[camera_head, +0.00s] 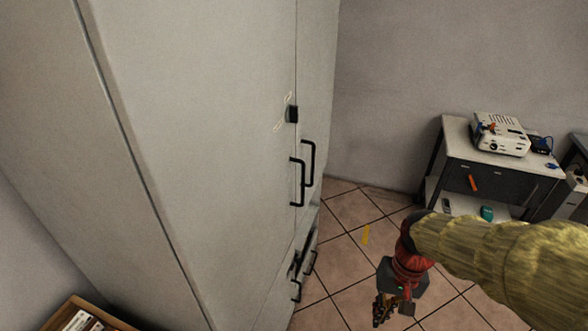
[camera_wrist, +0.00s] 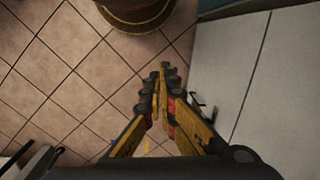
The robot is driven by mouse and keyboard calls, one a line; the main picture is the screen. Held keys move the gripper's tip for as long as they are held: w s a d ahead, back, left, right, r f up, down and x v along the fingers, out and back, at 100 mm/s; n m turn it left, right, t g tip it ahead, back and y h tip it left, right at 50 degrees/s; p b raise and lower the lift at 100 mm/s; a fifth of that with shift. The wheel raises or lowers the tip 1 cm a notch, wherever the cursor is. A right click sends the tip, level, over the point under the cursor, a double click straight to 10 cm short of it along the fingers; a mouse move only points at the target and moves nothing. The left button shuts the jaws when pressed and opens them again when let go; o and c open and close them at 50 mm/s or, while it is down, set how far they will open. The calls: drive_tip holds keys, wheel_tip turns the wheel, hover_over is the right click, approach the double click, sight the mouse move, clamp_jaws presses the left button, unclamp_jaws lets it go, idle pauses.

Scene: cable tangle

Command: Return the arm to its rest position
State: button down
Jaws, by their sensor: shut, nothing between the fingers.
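My gripper (camera_head: 383,308) hangs from my arm at the lower right of the head view, pointing down over the tiled floor. My arm reaches in from the right edge in a yellow-green sleeve, with a red and dark wrist. In the wrist view my gripper (camera_wrist: 163,72) shows yellow and dark fingers, with the tips together and nothing between them. The floor lies below the fingertips.
A tall grey cabinet (camera_head: 200,130) with black handles stands on the left. A table (camera_head: 455,135) with a white projector (camera_head: 501,134) stands at the right. A round brown object (camera_wrist: 138,14) stands on tiles in the wrist view.

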drive_tip(key=s+r+n+t, duration=0.1)
drive_tip(key=s+r+t, duration=0.1)
drive_tip(key=r, duration=0.6)
drive_tip(key=s+r+n+t+h, duration=0.1)
drive_tip(key=s+r+t, duration=0.1)
drive_tip(key=r+t, duration=0.2)
wheel_tip(320, 180, up, 4)
drive_tip(key=shift+s+a+f+t, duration=0.1)
drive_tip(key=shift+s+a+t, duration=0.2)
drive_tip(key=shift+a, duration=0.15)
